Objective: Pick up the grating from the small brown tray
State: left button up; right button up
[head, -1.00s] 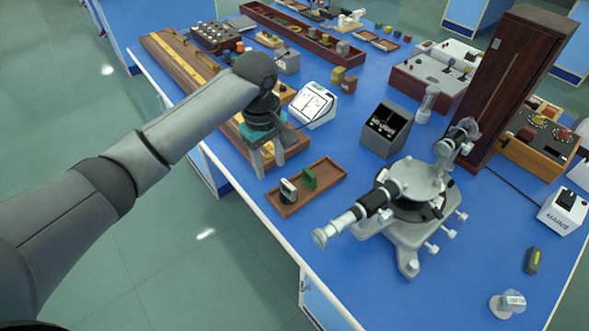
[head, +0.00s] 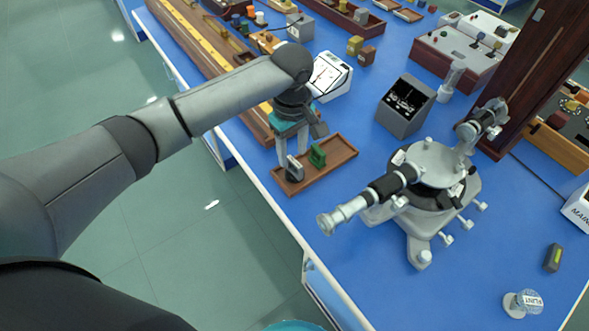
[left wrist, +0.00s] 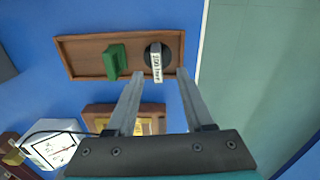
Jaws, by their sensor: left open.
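The small brown tray (head: 337,160) lies near the bench's front edge. It holds an upright grey piece (head: 294,169) and a green block (head: 317,156). In the left wrist view the tray (left wrist: 84,58) shows the green block (left wrist: 115,62) and, to its right, a dark round piece with a white label (left wrist: 156,64), apparently reading "300 l/mm", which I take as the grating. My left gripper (head: 292,150) is open and points down at the tray's left end. In the wrist view its fingertips (left wrist: 160,74) lie either side of the labelled piece. Contact cannot be told. My right gripper is not in view.
A spectrometer (head: 425,185) stands right of the tray. A white meter (head: 330,76) and a dark box (head: 405,105) stand behind. A long wooden bench with a yellow scale (head: 196,42) lies back left. Blue bench top is clear before the tray's right side.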

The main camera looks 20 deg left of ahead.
aim_at(294, 161)
pick_arm(q)
jog(key=f, duration=0.2)
jog(key=f+b, duration=0.1)
jog(key=f, duration=0.1)
jog(key=shift+d+f, duration=0.2)
jog(key=shift+f, duration=0.1)
jog(key=shift+w, duration=0.1)
grip_shut()
